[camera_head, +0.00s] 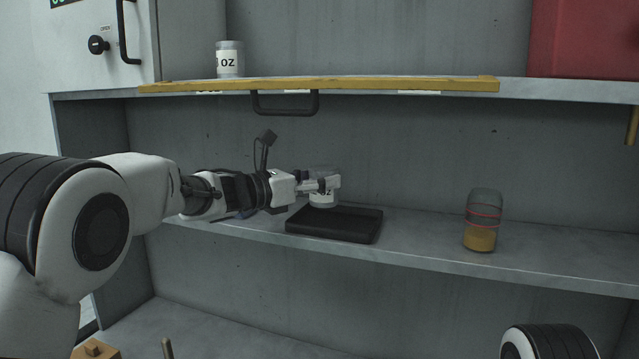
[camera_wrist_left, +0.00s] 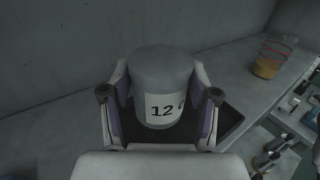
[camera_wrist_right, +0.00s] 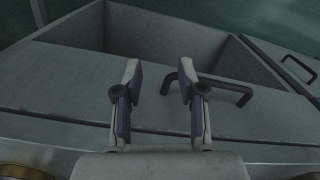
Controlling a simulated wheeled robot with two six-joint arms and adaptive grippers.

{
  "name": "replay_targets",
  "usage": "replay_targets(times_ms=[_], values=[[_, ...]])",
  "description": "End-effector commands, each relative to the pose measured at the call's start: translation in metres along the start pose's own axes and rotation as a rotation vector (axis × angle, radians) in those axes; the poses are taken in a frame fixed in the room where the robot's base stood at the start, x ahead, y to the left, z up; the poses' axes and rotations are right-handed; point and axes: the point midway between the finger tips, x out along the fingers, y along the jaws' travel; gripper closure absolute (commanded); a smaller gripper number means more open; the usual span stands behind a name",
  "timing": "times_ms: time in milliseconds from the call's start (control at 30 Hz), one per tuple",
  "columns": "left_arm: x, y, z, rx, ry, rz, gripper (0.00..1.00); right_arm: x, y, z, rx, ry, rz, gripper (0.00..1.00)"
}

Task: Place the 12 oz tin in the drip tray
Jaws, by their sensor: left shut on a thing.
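The 12 oz tin (camera_wrist_left: 165,88) is a grey cylinder with a white label reading "12" in the left wrist view. It also shows in the head view (camera_head: 322,199), partly behind the fingers. My left gripper (camera_head: 328,184) is shut on it, one finger on each side. The black drip tray (camera_head: 335,224) lies on the middle shelf, and the tin is at its back edge in the head view. I cannot tell whether the tin touches the tray. My right gripper (camera_wrist_right: 157,95) has its fingers apart and nothing between them.
A jar with red bands and amber contents (camera_head: 482,220) stands on the shelf to the right. Another labelled cup (camera_head: 230,59) stands on the upper shelf, above a yellow strip (camera_head: 320,84) and black handle (camera_head: 285,110). The shelf between tray and jar is clear.

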Motion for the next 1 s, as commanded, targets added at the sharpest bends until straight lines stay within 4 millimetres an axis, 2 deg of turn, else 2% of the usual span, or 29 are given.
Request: replay_targets(times_ms=[100, 200, 567, 600, 667, 1000], values=[[0.000, 0.000, -0.021, -0.006, 0.003, 0.001, 0.79, -0.013, 0.000, 0.000, 0.000, 0.000, 0.000, 0.60], [-0.001, 0.000, -0.033, -0.002, 0.000, 0.001, 0.79, -0.016, 0.000, 0.000, 0.000, 0.000, 0.000, 0.60], [-0.001, -0.001, -0.039, 0.001, -0.001, 0.001, 0.79, -0.008, 0.000, 0.000, 0.000, 0.000, 0.000, 0.60], [-0.001, -0.001, -0.039, 0.000, -0.001, 0.001, 0.36, -0.008, 0.000, 0.000, 0.000, 0.000, 0.000, 0.60], [-0.001, -0.001, -0.038, 0.000, 0.000, 0.001, 0.15, -0.009, 0.000, 0.000, 0.000, 0.000, 0.000, 0.60], [-0.001, -0.001, -0.036, 0.000, 0.000, 0.001, 0.15, -0.011, 0.000, 0.000, 0.000, 0.000, 0.000, 0.60]])
